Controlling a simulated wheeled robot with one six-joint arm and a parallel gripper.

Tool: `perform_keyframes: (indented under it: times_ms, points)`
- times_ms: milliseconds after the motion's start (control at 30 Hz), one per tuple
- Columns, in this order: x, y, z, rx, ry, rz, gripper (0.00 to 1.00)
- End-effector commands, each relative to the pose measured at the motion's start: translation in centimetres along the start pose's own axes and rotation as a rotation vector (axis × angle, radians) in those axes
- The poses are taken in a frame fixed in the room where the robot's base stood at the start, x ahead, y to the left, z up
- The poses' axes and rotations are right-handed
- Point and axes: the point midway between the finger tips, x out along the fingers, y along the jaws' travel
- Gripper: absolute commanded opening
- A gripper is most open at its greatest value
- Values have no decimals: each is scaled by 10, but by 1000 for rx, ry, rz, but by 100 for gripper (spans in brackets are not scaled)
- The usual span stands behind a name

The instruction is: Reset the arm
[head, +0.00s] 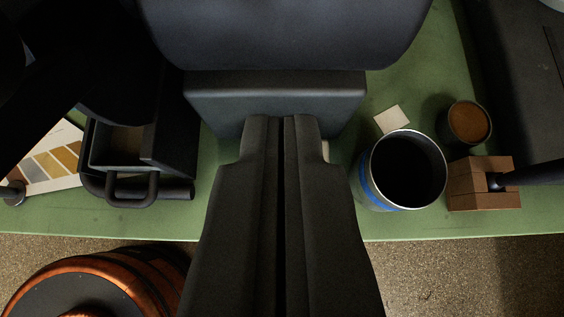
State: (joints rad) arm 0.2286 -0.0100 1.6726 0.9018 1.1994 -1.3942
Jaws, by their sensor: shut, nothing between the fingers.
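My gripper (282,125) fills the middle of the head view. Its two long dark fingers lie side by side with only a thin dark line between them. It is shut and nothing shows between the fingers. It is above the green bench top (330,218) and its front edge, seen from behind and above. The fingers and the gripper body hide the middle of the bench.
A dark open cup with a blue band (376,196), a small brown-filled pot (468,122), brown blocks (465,188) and a pale square (391,120) are at right. A dark box with a handle (170,150) and a colour card (58,165) are at left. A copper-coloured round drum (115,262) stands below.

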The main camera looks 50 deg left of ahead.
Motion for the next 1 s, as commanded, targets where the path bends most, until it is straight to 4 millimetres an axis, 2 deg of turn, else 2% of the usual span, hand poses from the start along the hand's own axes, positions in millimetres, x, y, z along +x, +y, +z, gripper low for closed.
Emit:
perform_keyframes:
  times_ms: [200,667,867,1000]
  points:
    - [-10,0,-3,0,0,0,0]
    - [-10,-1,-3,2,-1,2,0]
    - [-19,-21,0,44,-30,69,0]
    - [-32,-48,8,103,-57,169,0]
